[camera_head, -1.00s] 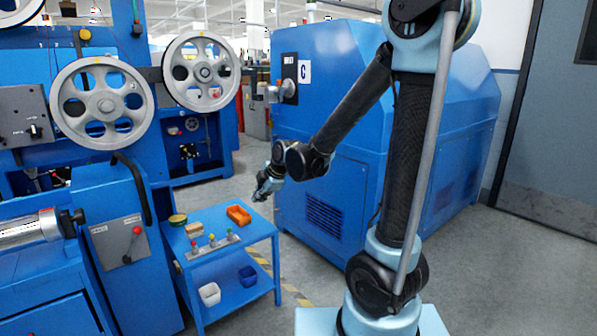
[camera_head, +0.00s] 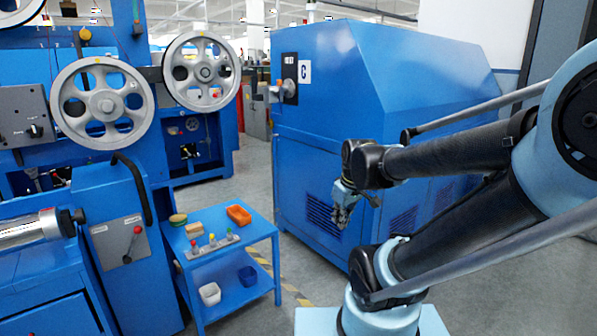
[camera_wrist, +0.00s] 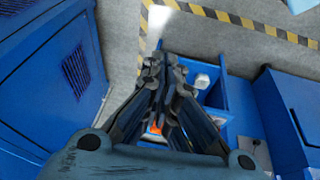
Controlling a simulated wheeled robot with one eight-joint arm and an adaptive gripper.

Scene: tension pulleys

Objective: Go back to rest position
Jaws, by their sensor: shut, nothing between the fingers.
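My gripper (camera_head: 342,216) is in the head view, in front of the blue cabinet marked C and to the right of the small blue table. It points downward and holds nothing. My gripper (camera_wrist: 165,75) also shows in the wrist view, with its fingers together. My arm is folded low on the right of the head view, above my light blue base.
The blue cabinet (camera_head: 330,130) stands close behind my arm. Two grey pulleys (camera_head: 103,103) are at left.

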